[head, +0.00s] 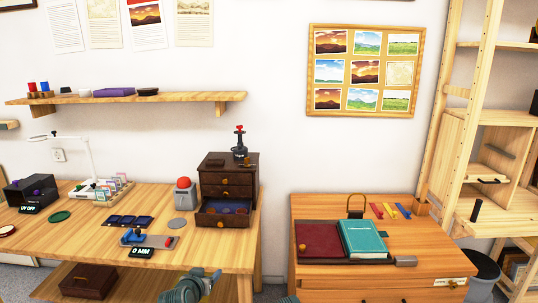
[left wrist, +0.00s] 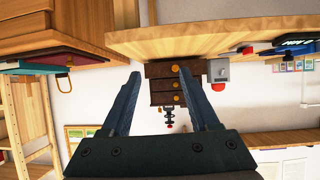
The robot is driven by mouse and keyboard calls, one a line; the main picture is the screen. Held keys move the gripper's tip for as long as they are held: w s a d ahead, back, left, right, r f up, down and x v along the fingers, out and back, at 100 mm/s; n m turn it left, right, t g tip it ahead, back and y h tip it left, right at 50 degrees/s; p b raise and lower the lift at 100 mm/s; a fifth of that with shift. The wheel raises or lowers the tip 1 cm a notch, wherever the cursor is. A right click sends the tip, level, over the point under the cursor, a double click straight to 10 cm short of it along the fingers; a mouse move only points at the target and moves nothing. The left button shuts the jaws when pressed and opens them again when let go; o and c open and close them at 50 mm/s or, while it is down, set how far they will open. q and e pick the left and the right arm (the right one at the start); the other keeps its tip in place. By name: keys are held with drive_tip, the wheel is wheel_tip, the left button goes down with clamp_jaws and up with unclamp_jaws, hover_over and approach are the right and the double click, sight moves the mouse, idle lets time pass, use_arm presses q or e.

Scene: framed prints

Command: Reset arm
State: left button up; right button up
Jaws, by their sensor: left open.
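My left gripper (head: 214,279) shows at the bottom of the head view, in front of the left table's right end and below its top. In the left wrist view my left gripper (left wrist: 157,75) has its two dark fingers spread apart with nothing between them. That view is upside down, with the small dark drawer chest (left wrist: 162,91) beyond the fingers. A small dark piece at the bottom edge of the head view, near the right table, may be part of my right arm. My right gripper cannot be made out.
The left table (head: 100,222) holds the drawer chest (head: 228,170) with its lowest drawer open, a red-topped grey device (head: 185,192) and a lamp (head: 88,160). The right table (head: 330,285) holds a teal book (head: 363,239). A gap separates the tables. A wooden shelf unit (head: 455,92) stands right.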

use_arm(q)
drive_tip(key=s+d+f+m+g, duration=0.2)
drive_tip(key=s+d+f+g, duration=0.5)
drive_tip(key=s+d+f, duration=0.3)
drive_tip(key=s+d+f+g+y, duration=0.1)
drive_tip(key=s+g, duration=0.2)
drive_tip(key=s, duration=0.3)
drive_tip(key=s+d+g+y, duration=0.2)
drive_tip(key=s+g, duration=0.1)
drive_tip(key=s, duration=0.4)
wheel_tip(320, 180, up, 15)
drive_tip(key=p, duration=1.5)
drive_tip(key=shift+w+a+f+m+h, duration=0.2)
drive_tip(key=shift+w+a+m+h, duration=0.1)
drive_tip(key=shift+w+m, duration=0.1)
